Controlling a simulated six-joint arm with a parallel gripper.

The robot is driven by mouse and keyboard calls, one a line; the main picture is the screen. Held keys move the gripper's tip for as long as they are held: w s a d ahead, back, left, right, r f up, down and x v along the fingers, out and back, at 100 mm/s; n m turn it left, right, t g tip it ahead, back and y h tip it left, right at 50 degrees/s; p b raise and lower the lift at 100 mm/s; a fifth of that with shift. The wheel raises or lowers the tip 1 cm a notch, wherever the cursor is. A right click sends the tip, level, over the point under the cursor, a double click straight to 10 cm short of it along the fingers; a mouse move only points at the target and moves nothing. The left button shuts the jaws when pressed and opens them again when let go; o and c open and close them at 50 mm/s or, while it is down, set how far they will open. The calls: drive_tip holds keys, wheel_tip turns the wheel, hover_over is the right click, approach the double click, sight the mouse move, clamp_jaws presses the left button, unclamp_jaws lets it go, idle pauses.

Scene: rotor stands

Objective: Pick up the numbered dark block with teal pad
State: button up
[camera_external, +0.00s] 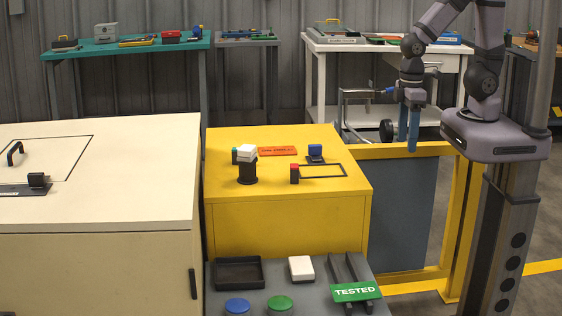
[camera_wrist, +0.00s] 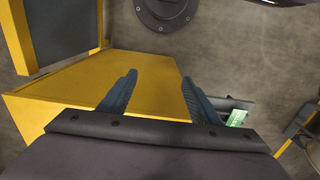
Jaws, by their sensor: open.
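A dark block with a red top (camera_external: 294,174) stands to the right. My gripper (camera_external: 409,140) is open and empty, its blue fingers pointing down, well right of these blocks. In the wrist view my gripper (camera_wrist: 158,80) shows both fingers apart; no block is seen between them.
A yellow rail (camera_external: 400,151) stands below my gripper. A grey shelf with a green TESTED sign (camera_external: 355,291) is in front.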

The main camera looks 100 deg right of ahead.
sight(227, 163)
drive_tip(key=shift+c, duration=0.6)
drive_tip(key=c, duration=0.3)
drive_tip(key=shift+c, duration=0.2)
drive_tip(key=w+f+t+b, duration=0.1)
drive_tip(key=w+t, duration=0.1)
drive_tip(key=w, duration=0.7)
drive_tip(key=w+d+f+t+b, duration=0.1)
drive_tip(key=w+t, duration=0.1)
drive_tip(key=w, duration=0.7)
drive_tip(key=w+d+f+m+t+b, duration=0.1)
drive_tip(key=w+f+t+b, duration=0.1)
drive_tip(key=w, duration=0.7)
drive_tip(key=shift+t, duration=0.6)
drive_tip(key=w+d+t+b, duration=0.1)
drive_tip(key=w+t, duration=0.1)
drive_tip(key=w, duration=0.3)
drive_tip(key=w+d+t+h, duration=0.1)
drive_tip(key=w+d, duration=0.1)
drive_tip(key=w, duration=0.3)
drive_tip(key=w+d+m+t+h+b, duration=0.1)
drive_tip(key=w+d+t, duration=0.1)
drive_tip(key=w, duration=0.3)
drive_tip(key=shift+w+r+t+b, duration=0.1)
drive_tip(key=shift+w+t+b, duration=0.05)
drive_tip(key=shift+t+b, duration=0.15)
drive_tip(key=shift+w+d+r+t+h, duration=0.15)
drive_tip(key=shift+w+d+t+h, duration=0.15)
drive_tip(key=shift+w, duration=0.25)
